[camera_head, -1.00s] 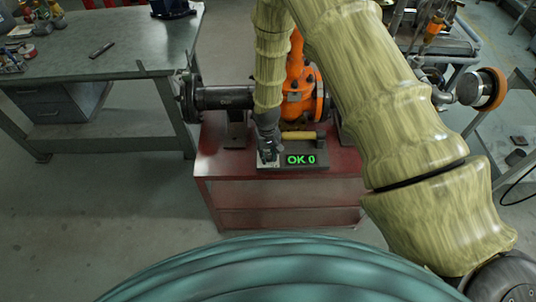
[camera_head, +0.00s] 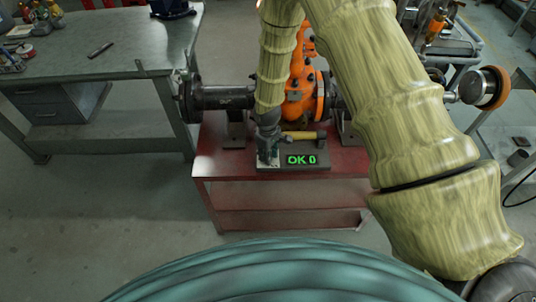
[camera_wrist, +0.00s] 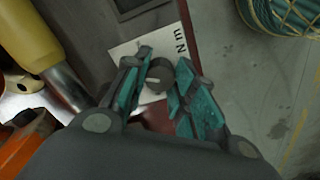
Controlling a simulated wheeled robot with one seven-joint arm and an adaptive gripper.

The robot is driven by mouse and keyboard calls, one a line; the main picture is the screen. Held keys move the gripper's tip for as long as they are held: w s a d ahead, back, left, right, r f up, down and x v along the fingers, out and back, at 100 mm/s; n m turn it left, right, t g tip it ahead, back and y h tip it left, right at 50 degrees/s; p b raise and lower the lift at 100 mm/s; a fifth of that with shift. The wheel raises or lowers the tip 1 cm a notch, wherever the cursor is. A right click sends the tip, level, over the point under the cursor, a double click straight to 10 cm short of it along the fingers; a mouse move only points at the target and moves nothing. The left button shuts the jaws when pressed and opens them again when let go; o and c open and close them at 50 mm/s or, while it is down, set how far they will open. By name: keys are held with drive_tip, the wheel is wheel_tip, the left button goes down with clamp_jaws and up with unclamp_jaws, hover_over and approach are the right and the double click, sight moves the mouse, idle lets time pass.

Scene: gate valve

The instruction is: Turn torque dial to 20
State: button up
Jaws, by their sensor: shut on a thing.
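The torque dial (camera_wrist: 158,79) is a small dark round knob with a light mark, beside a white label with "N m" lettering (camera_wrist: 178,45) in the wrist view. My gripper (camera_wrist: 163,64) has its teal-padded fingers on either side of the dial, shut on it. In the head view my gripper (camera_head: 267,156) points down at the left end of the grey tool box, and hides the dial there. The box's black display (camera_head: 301,160) reads "OK 0" in green.
The box sits on a red table (camera_head: 340,164). A wooden-handled tool (camera_head: 300,136) lies just behind the display. Behind it stands an orange gate valve (camera_head: 300,105) with dark pipe (camera_head: 222,98). A grey workbench (camera_head: 95,60) is at left.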

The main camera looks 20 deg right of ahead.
idle(0.5)
drive_tip(key=o, duration=1.1)
drive_tip(key=shift+c, duration=0.2)
wheel_tip(320, 180, up, 12)
drive_tip(key=shift+a, duration=0.1)
